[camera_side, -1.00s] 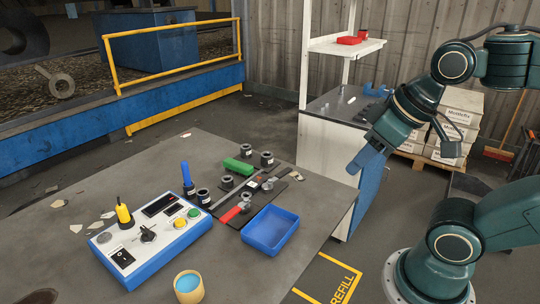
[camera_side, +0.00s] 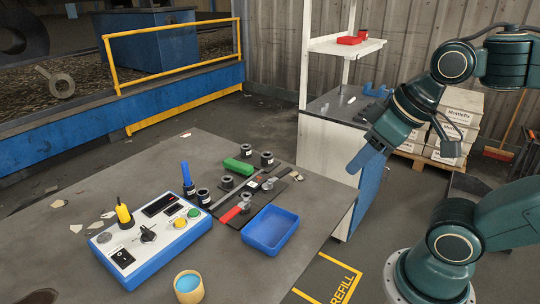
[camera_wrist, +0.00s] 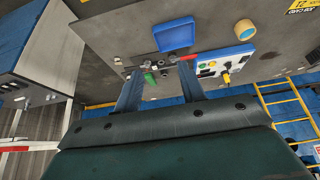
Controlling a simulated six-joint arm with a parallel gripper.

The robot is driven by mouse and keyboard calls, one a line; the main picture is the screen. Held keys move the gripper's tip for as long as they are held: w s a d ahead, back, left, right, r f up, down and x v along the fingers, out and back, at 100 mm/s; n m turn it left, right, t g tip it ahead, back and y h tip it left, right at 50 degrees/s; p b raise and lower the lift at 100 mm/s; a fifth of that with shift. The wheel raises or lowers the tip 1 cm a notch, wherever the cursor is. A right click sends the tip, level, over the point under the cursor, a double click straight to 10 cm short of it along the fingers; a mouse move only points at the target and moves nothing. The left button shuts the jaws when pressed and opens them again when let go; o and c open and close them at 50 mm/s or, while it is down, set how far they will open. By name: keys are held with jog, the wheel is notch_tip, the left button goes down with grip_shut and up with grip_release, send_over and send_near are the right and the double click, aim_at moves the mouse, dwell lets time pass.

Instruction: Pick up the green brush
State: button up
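The green brush (camera_side: 238,165) lies near the back edge of the grey table, beside a dark mat with small dark cylinders. In the wrist view a small green thing (camera_wrist: 150,78), seemingly the brush, shows between the two fingers, farther off. My gripper (camera_side: 368,163) hangs in the air to the right of the table, well apart from the brush. In the wrist view my gripper (camera_wrist: 160,70) has its two blue fingers spread apart with nothing held between them.
A blue tray (camera_side: 270,230) sits at the table's right side. A white shelf cabinet (camera_side: 325,150) stands behind my gripper.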

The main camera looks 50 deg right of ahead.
jog(key=o, duration=0.4)
jog(key=shift+c, duration=0.2)
